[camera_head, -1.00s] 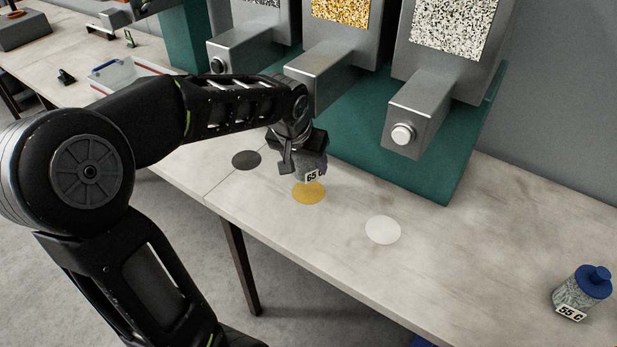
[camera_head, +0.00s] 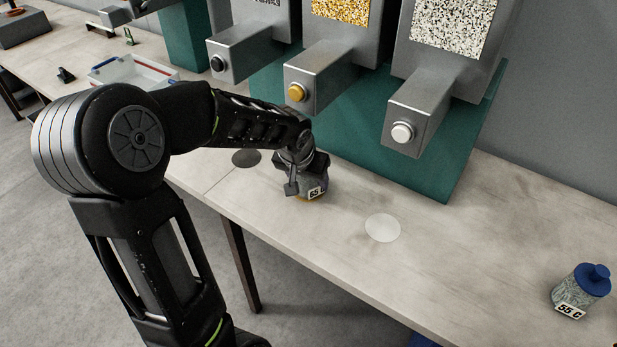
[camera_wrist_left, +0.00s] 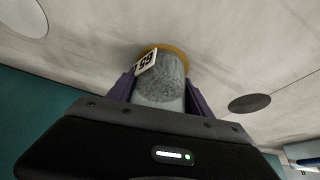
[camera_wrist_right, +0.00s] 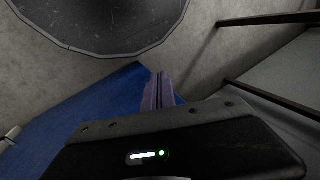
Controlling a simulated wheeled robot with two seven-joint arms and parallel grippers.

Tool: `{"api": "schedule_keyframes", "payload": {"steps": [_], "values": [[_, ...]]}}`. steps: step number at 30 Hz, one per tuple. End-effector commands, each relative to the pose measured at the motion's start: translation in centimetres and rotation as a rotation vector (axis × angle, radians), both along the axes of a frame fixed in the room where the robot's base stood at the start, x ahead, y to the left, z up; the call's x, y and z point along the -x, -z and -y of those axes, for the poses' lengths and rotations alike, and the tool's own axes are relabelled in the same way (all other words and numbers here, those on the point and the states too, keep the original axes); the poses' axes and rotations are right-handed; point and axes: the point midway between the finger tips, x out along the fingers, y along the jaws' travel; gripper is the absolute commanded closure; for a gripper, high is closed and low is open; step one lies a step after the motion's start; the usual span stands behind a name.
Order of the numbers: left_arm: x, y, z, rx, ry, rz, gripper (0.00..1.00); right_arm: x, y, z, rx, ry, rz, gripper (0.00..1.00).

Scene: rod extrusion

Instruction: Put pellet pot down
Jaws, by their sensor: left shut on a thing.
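The pellet pot (camera_head: 316,190) is a grey, pellet-filled pot with a white label reading 65 C. It is at the yellow disc (camera_head: 299,199) on the table and covers most of it. My left gripper (camera_head: 303,184) is shut on the pot from above. In the left wrist view the pot (camera_wrist_left: 160,88) sits between the two purple fingers, with the yellow disc's rim (camera_wrist_left: 178,50) beyond its far end. I cannot tell whether the pot's base touches the disc. My right gripper (camera_wrist_right: 158,90) shows only in its wrist view, its fingers together and empty.
A black disc (camera_head: 246,158) and a white disc (camera_head: 383,228) lie on either side. Dispenser spouts with black, yellow (camera_head: 296,93) and white (camera_head: 402,132) buttons overhang the back. A blue-lidded 55 C pot (camera_head: 582,289) stands at the right. The table's front right is clear.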

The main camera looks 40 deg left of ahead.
Motion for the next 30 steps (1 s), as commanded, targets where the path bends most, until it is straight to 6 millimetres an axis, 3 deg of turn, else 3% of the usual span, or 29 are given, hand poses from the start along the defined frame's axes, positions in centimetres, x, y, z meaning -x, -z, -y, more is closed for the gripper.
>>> {"api": "schedule_keyframes", "payload": {"steps": [11,12,19,30], "values": [[-0.06,0.38,-0.05,0.0,-0.001,0.002,1.0,0.01,0.52,0.0,0.0,0.0,0.0,1.0],[-0.01,0.29,-0.04,0.0,-0.001,0.0,0.39,0.01,0.37,0.01,0.0,0.0,0.0,1.0],[-0.01,0.26,-0.04,0.0,-0.001,0.0,0.2,0.0,0.33,0.0,0.0,0.0,0.0,1.0],[0.0,-0.25,-0.04,-0.001,0.0,0.0,0.2,-0.01,-0.2,0.0,0.0,0.0,0.0,1.0]]}}
